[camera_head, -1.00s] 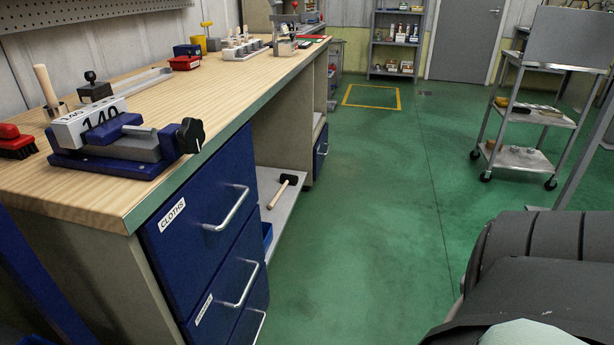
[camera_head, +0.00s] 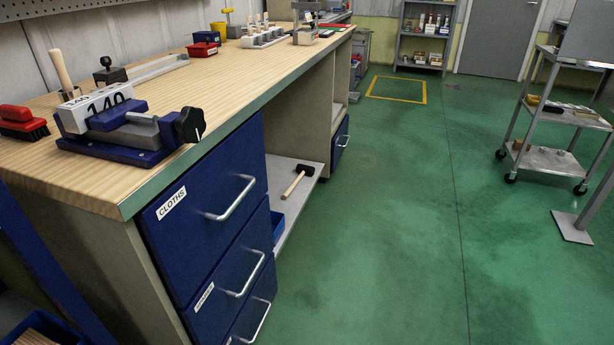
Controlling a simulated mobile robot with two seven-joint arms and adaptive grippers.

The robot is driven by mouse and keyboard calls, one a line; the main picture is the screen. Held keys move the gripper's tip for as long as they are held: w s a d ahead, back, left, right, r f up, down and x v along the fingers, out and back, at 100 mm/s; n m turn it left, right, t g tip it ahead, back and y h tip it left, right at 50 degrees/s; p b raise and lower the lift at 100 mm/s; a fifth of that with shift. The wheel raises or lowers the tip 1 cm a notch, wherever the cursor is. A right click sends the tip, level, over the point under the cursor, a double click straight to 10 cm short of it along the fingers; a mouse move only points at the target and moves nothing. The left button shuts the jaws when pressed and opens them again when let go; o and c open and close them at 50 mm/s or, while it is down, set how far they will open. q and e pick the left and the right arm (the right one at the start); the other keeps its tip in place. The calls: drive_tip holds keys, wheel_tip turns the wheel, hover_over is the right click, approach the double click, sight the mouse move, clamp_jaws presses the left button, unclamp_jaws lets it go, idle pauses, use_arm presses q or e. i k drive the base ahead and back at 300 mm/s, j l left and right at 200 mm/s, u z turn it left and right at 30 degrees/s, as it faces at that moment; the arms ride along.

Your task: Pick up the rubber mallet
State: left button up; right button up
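The rubber mallet (camera_head: 298,180) lies on the low open shelf (camera_head: 284,208) under the workbench, to the right of the blue drawers. Its black head (camera_head: 305,170) is at the far end and its pale wooden handle points toward the front of the shelf. Nothing is touching it from my side. Neither my left nor my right gripper shows in this view.
The wooden workbench (camera_head: 190,85) runs along the left, with a blue vise (camera_head: 125,135) near its front corner. Blue drawers (camera_head: 205,215) with metal handles face the aisle. A wheeled cart (camera_head: 550,160) stands at right. The green floor (camera_head: 370,240) between is clear.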

sight(303, 170)
drive_tip(key=i+l+z, duration=1.05)
drive_tip(key=i, duration=0.4)
drive_tip(key=i+z, duration=0.35)
drive_tip(key=i, duration=0.3)
drive_tip(key=i+u, duration=0.4)
drive_tip(key=i+l+u, duration=0.2)
drive_tip(key=u, duration=0.2)
drive_tip(key=i+l+u, duration=0.6)
drive_tip(key=u, duration=0.25)
drive_tip(key=i+l+u, duration=0.15)
drive_tip(key=l+u, duration=0.25)
drive_tip(key=i+l+u, duration=0.1)
drive_tip(key=u, duration=0.3)
